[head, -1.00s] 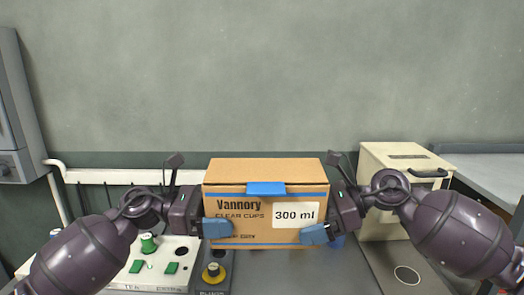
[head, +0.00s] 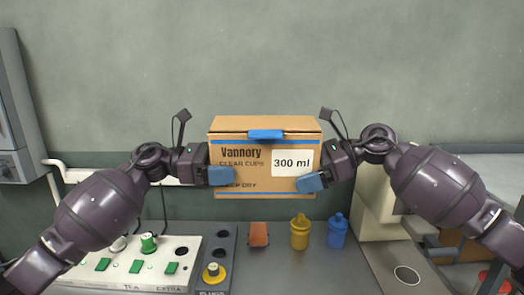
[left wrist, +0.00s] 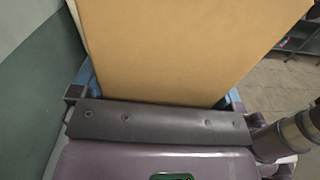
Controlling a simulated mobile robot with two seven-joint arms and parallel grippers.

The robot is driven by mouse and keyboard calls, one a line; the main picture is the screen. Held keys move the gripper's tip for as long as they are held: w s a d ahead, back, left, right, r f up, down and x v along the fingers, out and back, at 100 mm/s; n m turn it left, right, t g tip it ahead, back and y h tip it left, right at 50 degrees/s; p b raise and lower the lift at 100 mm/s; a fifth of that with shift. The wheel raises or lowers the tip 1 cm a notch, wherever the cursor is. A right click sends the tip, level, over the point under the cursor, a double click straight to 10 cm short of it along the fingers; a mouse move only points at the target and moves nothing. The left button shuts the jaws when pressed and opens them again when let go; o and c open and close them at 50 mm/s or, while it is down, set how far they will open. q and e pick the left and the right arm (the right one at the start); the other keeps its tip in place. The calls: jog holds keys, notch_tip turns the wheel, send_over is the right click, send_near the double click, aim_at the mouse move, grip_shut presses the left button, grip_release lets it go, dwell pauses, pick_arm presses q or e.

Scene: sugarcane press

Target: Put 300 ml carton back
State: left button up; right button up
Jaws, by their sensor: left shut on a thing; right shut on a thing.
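The 300 ml carton (head: 240,170) is a brown cardboard box with blue bands, a blue tab and a white "300 ml" label. It is held up in the air in front of the wall, above the counter. My left gripper (head: 220,176) is shut on its left side and my right gripper (head: 309,182) is shut on its right side, with blue fingertips showing on the front face. In the left wrist view, a plain brown face of the carton (left wrist: 190,50) fills the space beyond my left gripper (left wrist: 160,92).
Below the carton, a yellow bottle (head: 300,234), a blue bottle (head: 338,231) and an orange item (head: 259,235) stand on the grey counter (head: 290,275). A white panel (head: 150,278) with green switches lies at left. A cream machine (head: 370,205) stands at right, partly hidden by my right arm.

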pick_arm(q)
jog(key=shift+s+a+r, duration=0.1)
jog(key=shift+s+r, duration=0.1)
jog(key=shift+r, duration=0.25)
pick_arm(e)
jog(key=shift+s+r, duration=0.25)
jog(key=shift+r, duration=0.15)
pick_arm(q)
jog(key=s+r, duration=1.2)
jog(key=s, duration=0.3)
jog(key=shift+s+r, duration=0.2)
pick_arm(e)
jog(key=s+r, duration=1.2)
jog(key=s, duration=0.3)
jog(key=shift+s+r, duration=0.15)
jog(key=shift+r, duration=0.05)
pick_arm(q)
jog(key=shift+d, duration=0.25)
pick_arm(e)
jog(key=shift+d, duration=0.2)
